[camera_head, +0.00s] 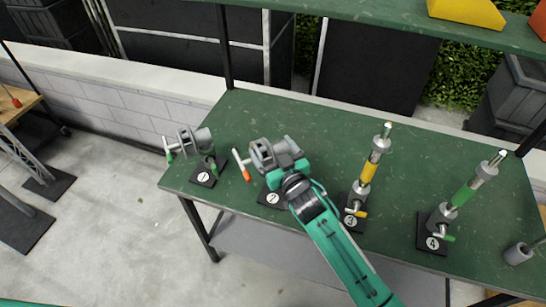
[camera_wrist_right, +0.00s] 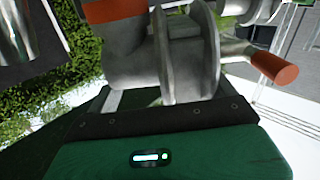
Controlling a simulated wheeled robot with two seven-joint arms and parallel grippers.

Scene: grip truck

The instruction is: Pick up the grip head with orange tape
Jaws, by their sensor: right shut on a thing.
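The grip head with orange tape (camera_head: 262,154) is grey, with round discs and a handle ending in an orange tip. It is at the stand marked 2 (camera_head: 270,199); I cannot tell whether it rests on it. My right gripper (camera_head: 288,163) is shut on this grip head. In the right wrist view the grip head (camera_wrist_right: 180,55) fills the middle, its orange-tipped handle pointing right. The right gripper's body (camera_wrist_right: 165,150) covers the bottom, and its fingertips are partly hidden. My left gripper is not in view.
A green-taped grip head (camera_head: 191,141) is at stand 1 (camera_head: 203,176) on the left. Yellow-taped (camera_head: 370,172) and green-taped (camera_head: 465,193) uprights stand at 3 and 4. The green table (camera_head: 320,120) is clear behind; a shelf (camera_head: 380,22) hangs above. A grey cylinder (camera_head: 518,254) is far right.

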